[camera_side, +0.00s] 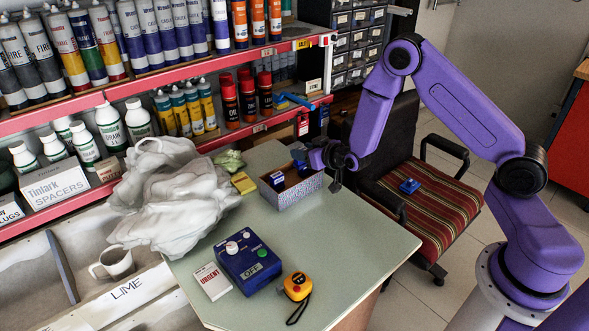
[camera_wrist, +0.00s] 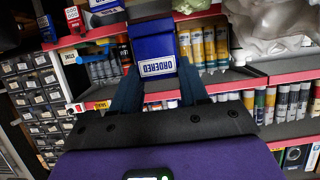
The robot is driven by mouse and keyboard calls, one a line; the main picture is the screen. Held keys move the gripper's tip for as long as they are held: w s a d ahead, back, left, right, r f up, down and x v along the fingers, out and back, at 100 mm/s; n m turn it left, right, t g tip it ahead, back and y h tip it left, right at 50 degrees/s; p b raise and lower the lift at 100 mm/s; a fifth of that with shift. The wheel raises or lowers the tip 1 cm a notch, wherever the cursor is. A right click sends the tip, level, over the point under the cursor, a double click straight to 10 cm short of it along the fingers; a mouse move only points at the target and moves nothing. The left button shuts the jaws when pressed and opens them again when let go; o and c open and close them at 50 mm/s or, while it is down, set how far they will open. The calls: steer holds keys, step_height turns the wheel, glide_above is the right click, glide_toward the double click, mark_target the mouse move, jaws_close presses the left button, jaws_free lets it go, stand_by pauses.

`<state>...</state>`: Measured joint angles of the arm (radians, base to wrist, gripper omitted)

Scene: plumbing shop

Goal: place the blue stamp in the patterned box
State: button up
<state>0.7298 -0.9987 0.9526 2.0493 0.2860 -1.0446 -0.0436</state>
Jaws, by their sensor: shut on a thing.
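My gripper (camera_side: 308,158) is shut on a blue stamp (camera_side: 298,155), held just above the patterned box (camera_side: 300,192). In the wrist view the stamp (camera_wrist: 152,45) sits between my fingers (camera_wrist: 158,88), with a white label reading "ORDERED". The box is open-topped with a pale, finely patterned wall, and stands at the far edge of the green-grey table. A dark blue item with a white part (camera_side: 277,180) shows inside it. How far the held stamp is above the rim is hard to tell.
A crumpled white bag (camera_side: 175,195), yellow block (camera_side: 243,183), blue device (camera_side: 247,262), "URGENT" box (camera_side: 212,281) and tape measure (camera_side: 297,287) are on the table (camera_side: 350,245). Another blue object (camera_side: 409,186) lies on the striped chair (camera_side: 440,205). Shelves (camera_side: 180,72) of bottles stand behind.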

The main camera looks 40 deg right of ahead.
steer(key=w+f, duration=0.2)
steer(key=f, duration=0.1)
steer(key=w+f, duration=0.2)
steer(key=f, duration=0.1)
steer(key=shift+w, duration=0.35)
steer(key=shift+f, duration=1.45)
steer(key=shift+f, duration=0.1)
steer(key=o, duration=0.8)
